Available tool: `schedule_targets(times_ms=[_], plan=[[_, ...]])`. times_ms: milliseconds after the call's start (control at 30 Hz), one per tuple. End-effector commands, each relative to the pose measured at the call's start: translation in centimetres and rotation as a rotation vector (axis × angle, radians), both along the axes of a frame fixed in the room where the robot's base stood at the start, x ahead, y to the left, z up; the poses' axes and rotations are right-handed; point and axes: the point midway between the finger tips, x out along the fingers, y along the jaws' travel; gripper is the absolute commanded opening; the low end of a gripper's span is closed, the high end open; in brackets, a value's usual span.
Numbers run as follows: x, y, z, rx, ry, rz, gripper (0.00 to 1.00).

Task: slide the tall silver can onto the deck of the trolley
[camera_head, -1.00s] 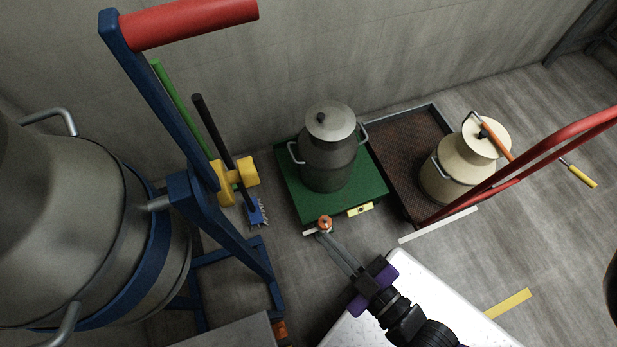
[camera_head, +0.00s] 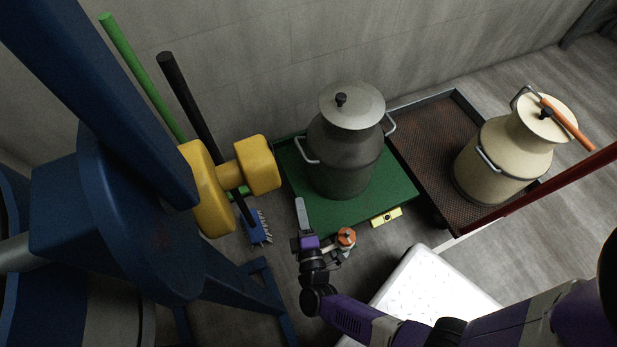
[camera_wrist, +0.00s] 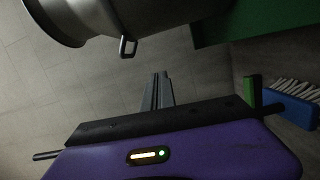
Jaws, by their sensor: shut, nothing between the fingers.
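The tall silver can (camera_head: 345,155) stands upright on a green platform (camera_head: 400,185), with a lid, a dark knob and a handle on each side. The brown mesh deck (camera_head: 425,140) of the trolley lies right beside the platform, low-rimmed, with a cream can (camera_head: 500,155) on its right part. My gripper (camera_head: 299,203) is shut and empty at the platform's front-left corner, left of and in front of the silver can and apart from it. In the wrist view, the shut fingers (camera_wrist: 157,92) show below the can's body and handle (camera_wrist: 75,18), with a gap between.
A yellow dumbbell-shaped part (camera_head: 230,180), green and black poles and a blue brush (camera_head: 258,227) stand left of the platform. A blue frame (camera_head: 130,210) fills the left. An orange-topped fitting (camera_head: 346,238) is right of my gripper. The wall is close behind. A red bar (camera_head: 540,195) crosses the right.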

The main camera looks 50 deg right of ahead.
Motion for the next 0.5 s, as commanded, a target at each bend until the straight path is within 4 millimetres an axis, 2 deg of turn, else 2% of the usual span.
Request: schedule_targets(times_ms=[33, 267, 500], plan=[[0.2, -0.5, -0.8, -0.023, 0.014, -0.010, 0.00], [1.5, -1.8, -1.0, -0.056, 0.032, -0.023, 0.00], [4.9, -4.4, -1.1, -0.054, 0.030, -0.023, 0.00]])
